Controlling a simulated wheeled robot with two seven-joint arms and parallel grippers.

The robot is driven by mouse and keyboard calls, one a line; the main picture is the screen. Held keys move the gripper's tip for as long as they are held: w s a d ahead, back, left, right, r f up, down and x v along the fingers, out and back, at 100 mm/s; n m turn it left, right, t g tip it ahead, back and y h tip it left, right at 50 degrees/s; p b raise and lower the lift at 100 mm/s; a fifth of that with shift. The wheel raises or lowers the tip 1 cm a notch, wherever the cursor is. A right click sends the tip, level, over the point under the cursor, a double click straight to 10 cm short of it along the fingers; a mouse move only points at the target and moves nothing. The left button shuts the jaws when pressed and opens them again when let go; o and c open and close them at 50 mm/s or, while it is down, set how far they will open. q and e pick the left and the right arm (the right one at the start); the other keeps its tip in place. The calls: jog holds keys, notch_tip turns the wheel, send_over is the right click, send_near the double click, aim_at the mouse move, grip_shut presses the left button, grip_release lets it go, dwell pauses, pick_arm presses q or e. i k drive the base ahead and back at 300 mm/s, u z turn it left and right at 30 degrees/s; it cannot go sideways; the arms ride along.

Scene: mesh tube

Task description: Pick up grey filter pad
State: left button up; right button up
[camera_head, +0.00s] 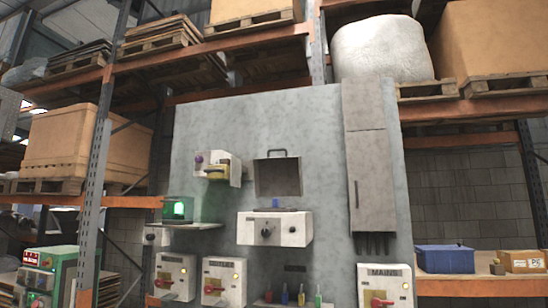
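I cannot make out a grey filter pad for certain. A tall grey panel (310,130) fills the middle of the head view. On it is a square grey recess or box (278,178) with a dark handle at its top; what is inside is unclear. Just below it, a small blue item (275,202) stands above a white box with a black knob (274,230). Neither of my grippers shows in the head view.
White switch boxes with red handles (225,280) line the panel's lower part, with several small coloured items (290,295) between them. A green-lit device (178,209) sits on a left shelf. A tall grey cabinet (371,165) is at right, and a blue box (445,259) sits beyond.

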aim_at(276, 201)
jog(key=u, duration=1.8)
jog(key=i, duration=1.05)
jog(key=z, duration=2.25)
